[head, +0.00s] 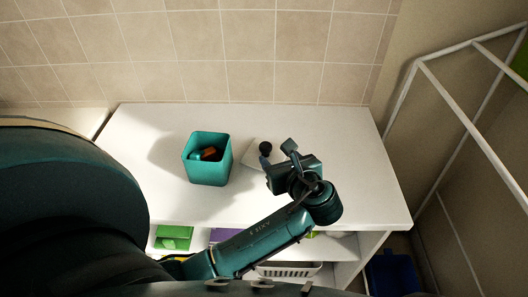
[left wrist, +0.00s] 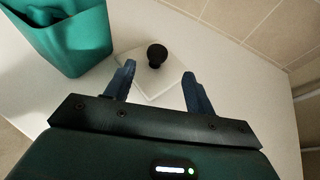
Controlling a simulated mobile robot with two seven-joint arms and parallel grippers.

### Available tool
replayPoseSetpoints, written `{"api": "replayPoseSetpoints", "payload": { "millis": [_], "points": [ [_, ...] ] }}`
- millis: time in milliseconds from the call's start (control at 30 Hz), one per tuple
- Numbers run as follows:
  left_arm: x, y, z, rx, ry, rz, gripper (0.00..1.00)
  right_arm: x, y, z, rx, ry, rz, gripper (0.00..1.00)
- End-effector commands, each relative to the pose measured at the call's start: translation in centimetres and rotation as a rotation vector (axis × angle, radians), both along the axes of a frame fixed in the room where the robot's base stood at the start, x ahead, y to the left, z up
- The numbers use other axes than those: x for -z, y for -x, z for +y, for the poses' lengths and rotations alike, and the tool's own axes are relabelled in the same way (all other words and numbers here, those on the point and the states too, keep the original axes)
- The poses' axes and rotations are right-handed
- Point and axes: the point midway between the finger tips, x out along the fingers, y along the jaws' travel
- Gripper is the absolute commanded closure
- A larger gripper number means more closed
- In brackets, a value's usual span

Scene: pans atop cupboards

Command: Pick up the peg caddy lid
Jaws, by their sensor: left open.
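The peg caddy lid is a thin white square plate with a round black knob; it lies flat on the white cupboard top. In the head view the lid (head: 251,152) is partly hidden by my left gripper (head: 277,152). In the left wrist view the lid (left wrist: 146,81) lies beyond my left gripper (left wrist: 158,72), with the knob seen between and past the two blue fingertips. My left gripper is open and empty; whether its fingers touch the lid I cannot tell. My right gripper is not in view.
A teal open box (head: 208,172) with a few items inside stands left of the lid; it also shows in the left wrist view (left wrist: 75,40). A tiled wall (head: 240,60) is behind. A white rack (head: 450,110) stands at right. The cupboard top's right part is clear.

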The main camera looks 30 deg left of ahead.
Motion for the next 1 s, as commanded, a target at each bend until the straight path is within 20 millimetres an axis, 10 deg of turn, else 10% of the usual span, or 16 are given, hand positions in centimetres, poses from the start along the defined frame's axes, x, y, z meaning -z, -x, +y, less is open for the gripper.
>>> {"api": "replayPoseSetpoints", "payload": {
  "millis": [1000],
  "points": [
    [3.9, -5.4, 8.1, -0.001, 0.001, -0.001, 0.45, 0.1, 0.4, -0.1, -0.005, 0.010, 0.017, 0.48]
  ]
}}
